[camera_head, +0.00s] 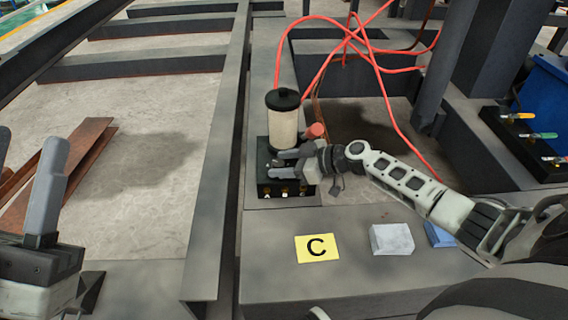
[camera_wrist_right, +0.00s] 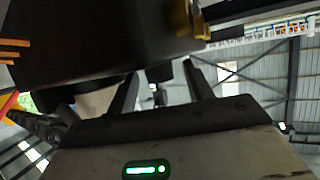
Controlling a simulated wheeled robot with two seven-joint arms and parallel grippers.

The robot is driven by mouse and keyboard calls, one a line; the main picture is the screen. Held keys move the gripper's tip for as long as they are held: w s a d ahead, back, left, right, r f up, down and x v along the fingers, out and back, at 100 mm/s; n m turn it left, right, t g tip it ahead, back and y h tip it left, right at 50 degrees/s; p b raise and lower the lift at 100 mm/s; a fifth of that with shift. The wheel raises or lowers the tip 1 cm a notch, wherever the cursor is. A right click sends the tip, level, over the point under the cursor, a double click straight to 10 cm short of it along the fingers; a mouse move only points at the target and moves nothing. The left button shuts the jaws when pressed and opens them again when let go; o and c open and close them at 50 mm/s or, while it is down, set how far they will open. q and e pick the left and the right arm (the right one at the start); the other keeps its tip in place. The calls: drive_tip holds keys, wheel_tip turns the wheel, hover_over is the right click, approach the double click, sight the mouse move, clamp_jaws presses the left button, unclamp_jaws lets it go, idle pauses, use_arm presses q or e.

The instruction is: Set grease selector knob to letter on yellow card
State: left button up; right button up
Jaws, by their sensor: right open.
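The yellow card (camera_head: 317,248) with a black letter C lies flat on the grey beam at the front. The grease unit is a black box (camera_head: 267,186) with a cream, black-capped reservoir (camera_head: 283,128) on top. Small letters and brass fittings show along its front; A is readable. My right gripper (camera_head: 279,164) is open, its fingers over the box top. The selector knob is hidden there in the head view. In the right wrist view a small dark part (camera_wrist_right: 159,73), possibly the knob, shows between the parted fingers (camera_wrist_right: 162,92). My left gripper (camera_head: 38,180) is far left, away from the unit.
A pale grey block (camera_head: 391,239) and a blue block (camera_head: 439,235) lie right of the card. Red hoses (camera_head: 392,110) loop behind the unit. A black box with coloured handles (camera_head: 527,140) stands at right. A long steel beam (camera_head: 215,170) runs along the left side.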

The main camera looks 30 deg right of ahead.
drive_tip(key=c, duration=1)
drive_tip(key=shift+o, duration=0.2)
